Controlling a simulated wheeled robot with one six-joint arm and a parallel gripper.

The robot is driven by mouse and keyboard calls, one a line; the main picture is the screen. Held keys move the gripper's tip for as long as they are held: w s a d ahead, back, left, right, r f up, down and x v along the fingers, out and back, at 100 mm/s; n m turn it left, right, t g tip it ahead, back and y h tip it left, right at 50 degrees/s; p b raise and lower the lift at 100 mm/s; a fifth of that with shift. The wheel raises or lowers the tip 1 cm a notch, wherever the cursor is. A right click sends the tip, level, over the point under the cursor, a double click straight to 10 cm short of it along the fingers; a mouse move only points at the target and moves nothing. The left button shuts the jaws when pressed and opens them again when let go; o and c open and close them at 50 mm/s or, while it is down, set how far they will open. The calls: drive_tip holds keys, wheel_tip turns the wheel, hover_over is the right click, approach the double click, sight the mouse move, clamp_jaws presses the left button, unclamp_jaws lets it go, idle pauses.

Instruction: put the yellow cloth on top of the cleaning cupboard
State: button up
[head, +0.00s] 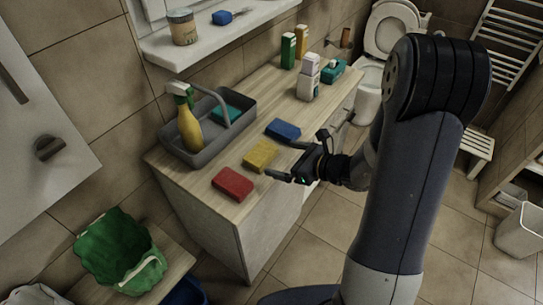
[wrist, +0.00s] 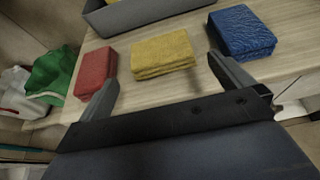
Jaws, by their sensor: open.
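The yellow cloth (head: 260,156) is a folded stack lying flat on a wood-topped cabinet (head: 318,108), between a red cloth (head: 232,184) and a blue cloth (head: 283,130). In the wrist view, the yellow cloth (wrist: 163,55) lies ahead, between the two fingers. My gripper (head: 277,160) is open and empty at the cabinet's front edge, its fingertips close to the yellow cloth. The wrist view shows both fingers of my gripper (wrist: 163,72) spread apart. I cannot tell which piece of furniture is the cleaning cupboard.
A grey caddy (head: 188,153) with a yellow spray bottle (head: 190,129) stands behind the cloths. A white bottle (head: 308,80) and several containers stand farther along the top. A shelf (head: 210,40) hangs above. A green bag (head: 115,250) sits lower left. Floor at right is partly clear.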

drive_tip(key=v, duration=0.3)
drive_tip(key=shift+s+d+r, duration=0.1)
drive_tip(key=shift+s+d, duration=0.05)
drive_tip(key=shift+c, duration=0.4)
